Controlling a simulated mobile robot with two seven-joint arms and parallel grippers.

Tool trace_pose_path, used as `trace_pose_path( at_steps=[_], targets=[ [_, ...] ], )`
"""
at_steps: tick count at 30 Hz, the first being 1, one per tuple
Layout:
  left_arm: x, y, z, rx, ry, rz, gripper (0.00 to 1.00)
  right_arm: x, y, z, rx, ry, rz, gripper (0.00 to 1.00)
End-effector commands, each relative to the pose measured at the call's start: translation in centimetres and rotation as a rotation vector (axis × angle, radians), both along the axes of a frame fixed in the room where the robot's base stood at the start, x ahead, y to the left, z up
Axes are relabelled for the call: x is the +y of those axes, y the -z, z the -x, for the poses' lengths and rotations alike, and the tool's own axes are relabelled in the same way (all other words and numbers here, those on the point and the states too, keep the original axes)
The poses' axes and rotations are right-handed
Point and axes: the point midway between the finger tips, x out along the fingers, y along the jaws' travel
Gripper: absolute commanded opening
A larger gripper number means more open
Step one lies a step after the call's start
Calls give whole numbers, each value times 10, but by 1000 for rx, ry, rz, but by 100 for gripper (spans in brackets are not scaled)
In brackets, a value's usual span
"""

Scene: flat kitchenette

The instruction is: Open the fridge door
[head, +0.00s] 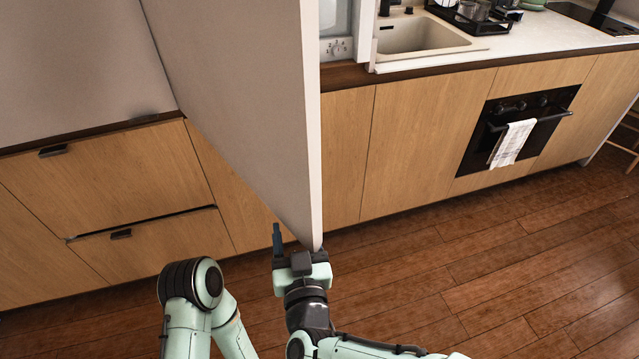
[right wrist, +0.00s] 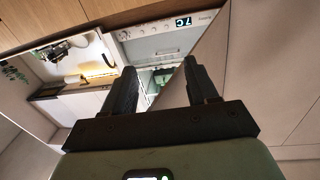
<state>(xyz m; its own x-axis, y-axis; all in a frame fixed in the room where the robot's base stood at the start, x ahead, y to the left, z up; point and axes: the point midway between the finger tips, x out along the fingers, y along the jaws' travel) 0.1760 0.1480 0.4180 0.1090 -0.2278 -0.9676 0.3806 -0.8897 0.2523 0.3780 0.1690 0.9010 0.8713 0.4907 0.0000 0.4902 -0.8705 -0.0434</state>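The fridge door (head: 250,100) is a tall pale panel that stands swung out from the cabinet front in the head view. Part of the fridge interior (head: 336,46) shows just right of its edge. In the right wrist view the door (right wrist: 250,70) fills the right side, and the lit display panel (right wrist: 165,27) of the fridge shows beyond the fingers. My right gripper (head: 292,245) is at the door's lower free end in the head view. Its fingers (right wrist: 160,88) are spread apart; I cannot tell whether one touches the door. My left gripper is not in view.
Wooden drawers (head: 110,190) with dark handles are on the left. A sink counter (head: 430,35) and an oven (head: 515,125) with a towel (head: 512,143) are on the right. The wooden floor (head: 480,260) at the right is clear.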

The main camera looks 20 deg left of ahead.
Motion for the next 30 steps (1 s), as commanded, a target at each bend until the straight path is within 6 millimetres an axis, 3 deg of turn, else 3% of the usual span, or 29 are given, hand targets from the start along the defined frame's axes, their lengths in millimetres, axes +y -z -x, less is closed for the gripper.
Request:
trace_pose_path(
  at_steps=[5, 30],
  targets=[
    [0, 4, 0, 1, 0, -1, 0, 4, 2, 5, -4, -17, 2, 37],
    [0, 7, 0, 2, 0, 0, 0, -54, 0, 31, -2, 2, 0, 37]
  ],
)
